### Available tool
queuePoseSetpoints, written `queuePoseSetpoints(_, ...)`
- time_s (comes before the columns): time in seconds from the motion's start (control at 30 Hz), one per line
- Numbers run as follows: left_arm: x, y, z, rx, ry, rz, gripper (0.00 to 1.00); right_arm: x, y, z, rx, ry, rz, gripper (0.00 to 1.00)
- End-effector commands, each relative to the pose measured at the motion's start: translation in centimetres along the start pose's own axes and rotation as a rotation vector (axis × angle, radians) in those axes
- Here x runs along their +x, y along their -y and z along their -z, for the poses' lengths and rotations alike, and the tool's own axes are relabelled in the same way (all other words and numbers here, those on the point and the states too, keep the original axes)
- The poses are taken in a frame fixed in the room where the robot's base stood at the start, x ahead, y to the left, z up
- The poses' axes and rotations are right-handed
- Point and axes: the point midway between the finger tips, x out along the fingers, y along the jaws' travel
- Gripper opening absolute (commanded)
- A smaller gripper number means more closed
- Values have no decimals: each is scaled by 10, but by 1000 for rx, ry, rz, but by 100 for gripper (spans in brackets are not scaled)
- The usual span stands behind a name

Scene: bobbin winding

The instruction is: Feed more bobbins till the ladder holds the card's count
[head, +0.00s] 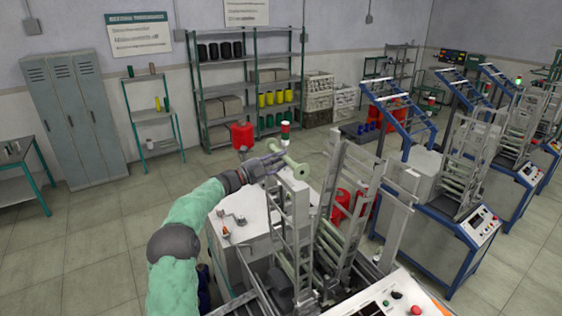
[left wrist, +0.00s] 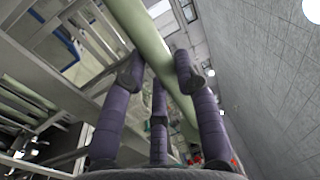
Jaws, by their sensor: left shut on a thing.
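My left gripper (head: 277,166) is shut on a pale green bobbin (head: 297,168), held in the air at the top of the nearest machine's ladder (head: 301,205). In the left wrist view the fingers (left wrist: 165,85) close around the bobbin's long shaft (left wrist: 148,48). The bobbin is apart from the ladder's lower bobbins as far as I can see. Several pale green bobbins (head: 329,240) lie in the ladder between its metal rails. The rails partly hide them. I cannot make out a card with a count. My right gripper is not in view.
A control panel with a red button (head: 416,310) stands at the front right. Similar blue-framed machines (head: 462,205) line the right side. Shelves (head: 247,90) and lockers (head: 75,122) stand along the back wall. The floor at left (head: 95,245) is clear.

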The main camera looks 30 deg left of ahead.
Motion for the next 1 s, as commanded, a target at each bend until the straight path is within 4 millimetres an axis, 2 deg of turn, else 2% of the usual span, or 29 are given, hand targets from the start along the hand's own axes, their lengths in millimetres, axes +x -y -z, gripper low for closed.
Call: queuePoseSetpoints(1.0,1,1,2,1,0,1,0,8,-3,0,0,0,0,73)
